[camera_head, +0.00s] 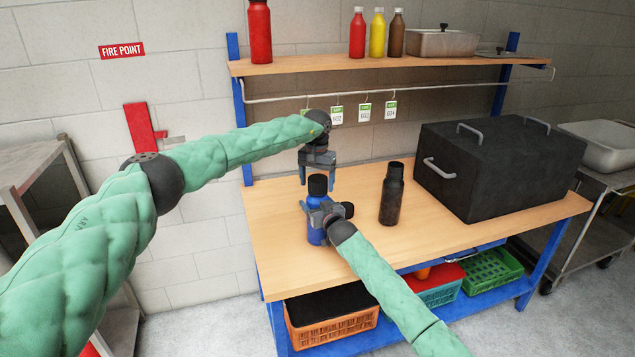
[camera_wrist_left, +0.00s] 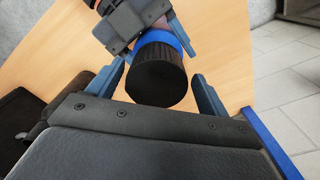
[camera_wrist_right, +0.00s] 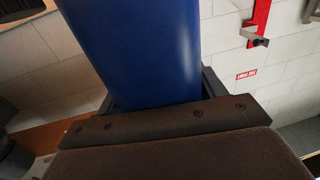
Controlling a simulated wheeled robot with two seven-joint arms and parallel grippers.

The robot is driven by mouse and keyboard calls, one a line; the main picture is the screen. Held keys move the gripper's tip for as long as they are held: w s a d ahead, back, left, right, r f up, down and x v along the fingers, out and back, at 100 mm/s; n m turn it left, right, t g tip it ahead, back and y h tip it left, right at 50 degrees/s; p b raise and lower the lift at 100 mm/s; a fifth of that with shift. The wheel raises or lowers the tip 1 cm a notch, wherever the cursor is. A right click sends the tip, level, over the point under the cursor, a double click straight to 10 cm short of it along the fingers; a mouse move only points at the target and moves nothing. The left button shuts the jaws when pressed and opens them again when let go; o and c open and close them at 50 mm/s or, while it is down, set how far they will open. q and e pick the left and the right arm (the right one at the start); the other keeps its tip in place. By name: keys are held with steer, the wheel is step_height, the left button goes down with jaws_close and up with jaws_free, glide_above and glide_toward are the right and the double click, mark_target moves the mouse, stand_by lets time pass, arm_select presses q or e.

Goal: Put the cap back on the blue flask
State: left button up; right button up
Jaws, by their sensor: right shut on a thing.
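The blue flask (camera_head: 315,236) stands upright near the front left of the wooden bench top. A ribbed black cap (camera_head: 317,185) sits on its top, and I cannot tell whether it is fully seated. My right gripper (camera_head: 322,214) is shut around the flask's upper body; the blue body fills the middle of the right wrist view (camera_wrist_right: 135,50). My left gripper (camera_head: 318,187) points down over the flask, open, with a finger on either side of the cap. In the left wrist view the cap (camera_wrist_left: 157,82) lies between the fingers with gaps on both sides.
A dark bottle (camera_head: 391,195) stands right of the flask. A big black box (camera_head: 500,170) with handles fills the bench's right side. The shelf (camera_head: 330,65) above holds several bottles and a metal pan (camera_head: 442,42). Price tags hang from the rail behind my left gripper.

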arm_select(q)
steer(key=shift+d, duration=0.1)
steer(key=shift+s+r, duration=0.1)
steer(key=shift+r, duration=2.1)
steer(key=shift+c, duration=0.4)
